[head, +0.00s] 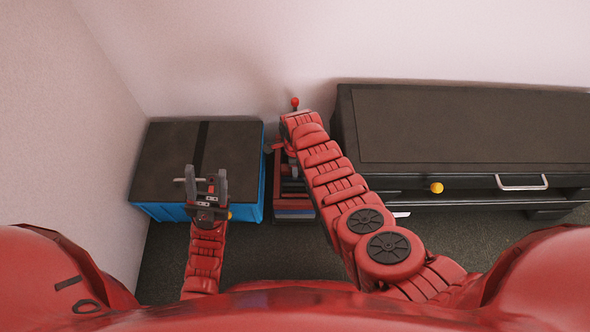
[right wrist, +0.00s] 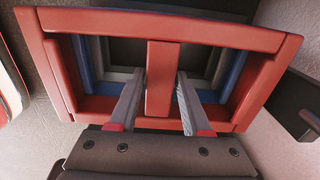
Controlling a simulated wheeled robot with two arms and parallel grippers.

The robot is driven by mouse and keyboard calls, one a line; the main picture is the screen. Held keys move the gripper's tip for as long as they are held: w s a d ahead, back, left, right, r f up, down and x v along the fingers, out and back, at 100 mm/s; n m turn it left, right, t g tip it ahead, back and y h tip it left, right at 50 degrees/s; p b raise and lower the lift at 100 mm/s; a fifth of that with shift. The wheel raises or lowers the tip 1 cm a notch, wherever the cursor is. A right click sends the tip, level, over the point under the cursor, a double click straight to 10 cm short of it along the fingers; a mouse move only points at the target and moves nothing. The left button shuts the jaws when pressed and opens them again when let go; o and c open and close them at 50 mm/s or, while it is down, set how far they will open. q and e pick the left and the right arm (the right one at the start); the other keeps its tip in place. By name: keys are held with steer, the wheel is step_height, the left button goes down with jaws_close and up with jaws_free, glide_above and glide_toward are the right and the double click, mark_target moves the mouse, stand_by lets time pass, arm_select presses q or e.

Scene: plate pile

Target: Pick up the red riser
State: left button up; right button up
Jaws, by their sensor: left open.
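The red riser (right wrist: 163,27) fills the right wrist view as a red rectangular frame with a bar across its middle. My right gripper (right wrist: 162,74) has one finger on each side of that middle bar, with the fingertips close to it. I cannot tell whether they press on it. In the head view my right arm reaches over a red and blue stack (head: 293,213) and hides most of it, including where the riser is held or not. My left gripper (head: 206,174) is open over the front edge of the blue cabinet.
Nested blue and grey frames (right wrist: 91,70) show inside the riser. In the head view the stack stands between the blue cabinet (head: 235,150), with its dark top, and a long black cabinet (head: 440,125). A yellow knob (head: 437,188) is on the black cabinet's front. Walls close in behind and left.

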jaws_close()
stand_by(1.1)
